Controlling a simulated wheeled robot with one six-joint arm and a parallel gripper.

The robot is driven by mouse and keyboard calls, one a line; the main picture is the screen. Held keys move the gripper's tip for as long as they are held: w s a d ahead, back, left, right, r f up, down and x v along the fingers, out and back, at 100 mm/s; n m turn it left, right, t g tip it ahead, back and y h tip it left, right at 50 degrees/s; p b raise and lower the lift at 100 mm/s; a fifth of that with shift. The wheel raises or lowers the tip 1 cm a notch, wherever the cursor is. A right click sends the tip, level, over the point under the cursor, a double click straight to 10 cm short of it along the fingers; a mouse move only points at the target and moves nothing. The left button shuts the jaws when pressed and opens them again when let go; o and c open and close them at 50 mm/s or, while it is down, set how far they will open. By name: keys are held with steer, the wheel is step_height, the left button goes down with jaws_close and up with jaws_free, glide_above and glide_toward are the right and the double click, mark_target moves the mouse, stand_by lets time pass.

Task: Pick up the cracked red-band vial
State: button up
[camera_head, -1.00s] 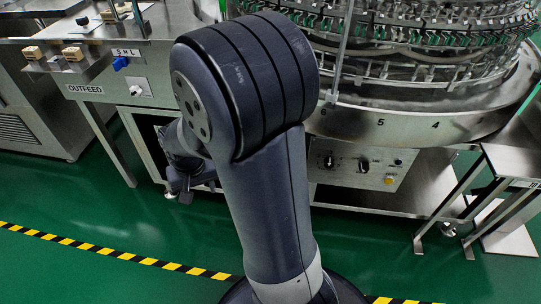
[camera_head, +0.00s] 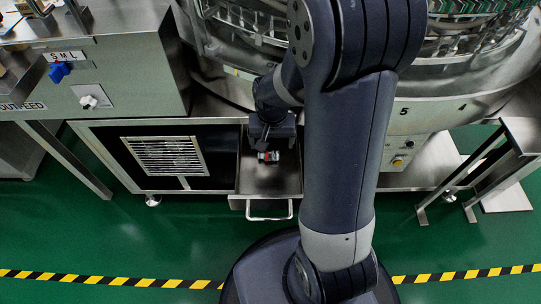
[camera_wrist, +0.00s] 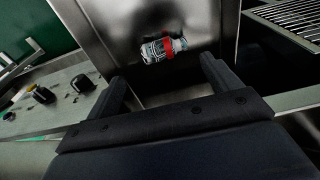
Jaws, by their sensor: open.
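The red-band vial (camera_wrist: 163,49) lies on its side in a steel drawer (camera_wrist: 108,32). It looks clear, with a red band near one end; any crack is too small to tell. In the head view the vial (camera_head: 268,156) shows just in front of my gripper (camera_head: 270,140), inside the pulled-out drawer (camera_head: 262,186). In the wrist view my gripper (camera_wrist: 163,71) is open and empty. Its two fingers point toward the vial, which appears beyond the fingertips and between their lines. I cannot tell the exact gap.
The drawer has a front handle (camera_head: 269,216). A vented dark panel (camera_head: 166,157) is at its left, and the washer's round base (camera_head: 440,113) is above right. A control panel (camera_wrist: 45,108) shows at left in the wrist view.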

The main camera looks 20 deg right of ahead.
mark_target(269, 153)
steer(key=f+b, duration=0.1)
steer(key=f, duration=0.2)
steer(key=f+b, duration=0.1)
steer(key=f, duration=0.1)
steer(key=shift+w+a+f+b, duration=0.2)
steer(key=shift+a+b, duration=0.1)
steer(key=shift+a, duration=0.1)
steer(key=shift+r, duration=0.1)
steer(key=c, duration=1.1)
